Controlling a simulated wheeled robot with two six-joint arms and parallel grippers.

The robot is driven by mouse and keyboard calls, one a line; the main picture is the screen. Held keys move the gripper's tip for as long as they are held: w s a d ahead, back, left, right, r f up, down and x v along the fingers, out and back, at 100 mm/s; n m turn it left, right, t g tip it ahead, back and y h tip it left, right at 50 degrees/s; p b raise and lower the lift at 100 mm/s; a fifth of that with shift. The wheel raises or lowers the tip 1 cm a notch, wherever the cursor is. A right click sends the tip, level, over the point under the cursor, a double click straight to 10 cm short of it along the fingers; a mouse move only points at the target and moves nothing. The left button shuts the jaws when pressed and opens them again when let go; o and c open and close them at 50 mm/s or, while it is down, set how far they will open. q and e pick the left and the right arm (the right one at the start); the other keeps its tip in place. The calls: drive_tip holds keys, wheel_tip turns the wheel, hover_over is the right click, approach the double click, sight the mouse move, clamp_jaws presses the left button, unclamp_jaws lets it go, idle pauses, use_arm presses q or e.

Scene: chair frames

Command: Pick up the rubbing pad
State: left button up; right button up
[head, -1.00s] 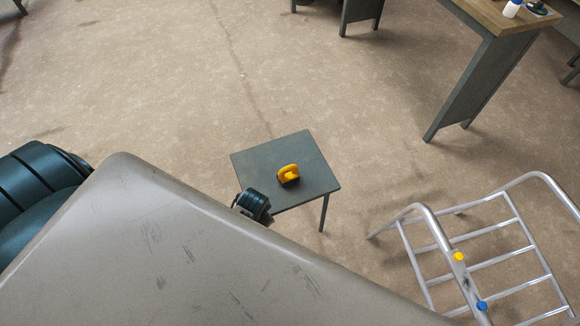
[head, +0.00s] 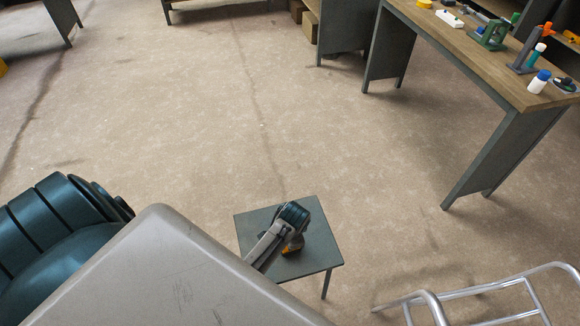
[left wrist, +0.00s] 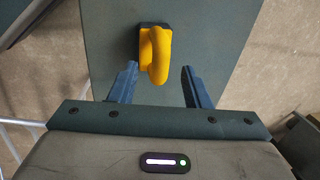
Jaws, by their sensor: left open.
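The rubbing pad (left wrist: 156,52) has a yellow looped handle on a dark base and rests on a small grey table (head: 318,254). In the head view the pad (head: 293,248) is mostly hidden behind my left gripper (head: 270,250). In the left wrist view my left gripper (left wrist: 157,82) is open. Its two blue fingers lie either side of the yellow handle's near end, with a gap on both sides. The fingers do not visibly touch the pad. My right gripper is in neither view.
A metal tube chair frame (head: 480,299) stands at the lower right. A workbench (head: 470,48) with bottles and tools (head: 540,80) stands at the upper right. The floor left of and behind the small table is clear.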

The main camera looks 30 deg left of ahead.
use_arm(q)
drive_tip(key=f, duration=0.2)
drive_tip(key=a+f, duration=0.1)
drive_tip(key=f, duration=0.1)
drive_tip(key=shift+w+f+p, duration=0.15)
drive_tip(key=shift+p, duration=0.2)
drive_tip(key=shift+a+f, duration=0.1)
drive_tip(key=shift+f, duration=0.3)
drive_tip(key=c, duration=0.7)
clamp_jaws()
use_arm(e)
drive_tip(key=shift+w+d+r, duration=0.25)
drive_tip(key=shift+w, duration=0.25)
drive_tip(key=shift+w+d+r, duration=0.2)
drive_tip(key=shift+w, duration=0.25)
